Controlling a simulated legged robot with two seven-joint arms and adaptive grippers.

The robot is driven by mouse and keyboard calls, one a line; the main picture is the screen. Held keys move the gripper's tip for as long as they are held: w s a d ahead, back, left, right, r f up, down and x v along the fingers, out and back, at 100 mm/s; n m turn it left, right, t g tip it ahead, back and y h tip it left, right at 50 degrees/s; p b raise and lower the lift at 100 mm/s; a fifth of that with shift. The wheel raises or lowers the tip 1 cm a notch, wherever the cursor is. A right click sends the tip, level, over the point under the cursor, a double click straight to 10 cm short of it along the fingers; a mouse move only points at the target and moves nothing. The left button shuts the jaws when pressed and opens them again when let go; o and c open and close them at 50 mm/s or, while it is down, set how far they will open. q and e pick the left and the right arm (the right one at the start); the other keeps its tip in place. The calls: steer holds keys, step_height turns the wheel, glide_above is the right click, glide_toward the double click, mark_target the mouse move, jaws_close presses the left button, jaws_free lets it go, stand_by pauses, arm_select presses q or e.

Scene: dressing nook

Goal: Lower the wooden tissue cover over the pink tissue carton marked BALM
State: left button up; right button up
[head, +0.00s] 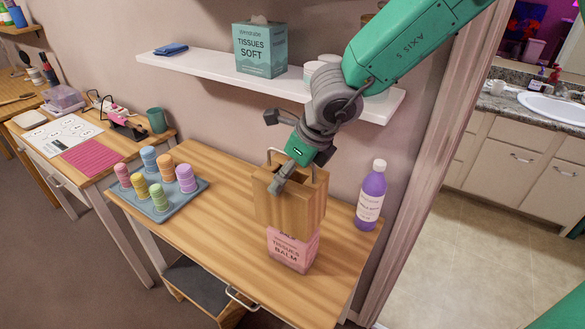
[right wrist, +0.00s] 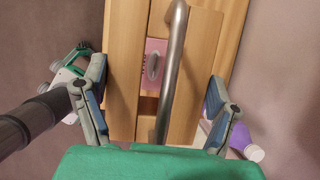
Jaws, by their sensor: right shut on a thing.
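The wooden tissue cover (head: 290,210) is a light wood box with a metal handle (right wrist: 178,45) on top. My right gripper (head: 295,172) is at its top, shut on the cover, with a finger to either side in the right wrist view (right wrist: 158,105). The cover looks about upright. The pink tissue carton marked BALM (head: 292,252) stands on the table below it. The cover hides the carton's top; its lower front shows. Pink shows through the cover's slot in the right wrist view (right wrist: 153,50). I cannot tell whether they touch. My left gripper is not in view.
A purple bottle (head: 371,195) stands close to the right on the wooden table (head: 215,235). The white shelf (head: 205,67) above holds a teal SOFT tissue carton (head: 260,49).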

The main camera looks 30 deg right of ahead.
steer(key=shift+s+a, duration=0.15)
stand_by(0.8)
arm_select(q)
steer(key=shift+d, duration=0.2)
arm_select(e)
steer(key=shift+d, duration=0.5)
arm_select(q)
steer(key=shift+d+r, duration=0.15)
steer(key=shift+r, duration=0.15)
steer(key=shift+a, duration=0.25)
arm_select(e)
steer(key=shift+a, duration=0.15)
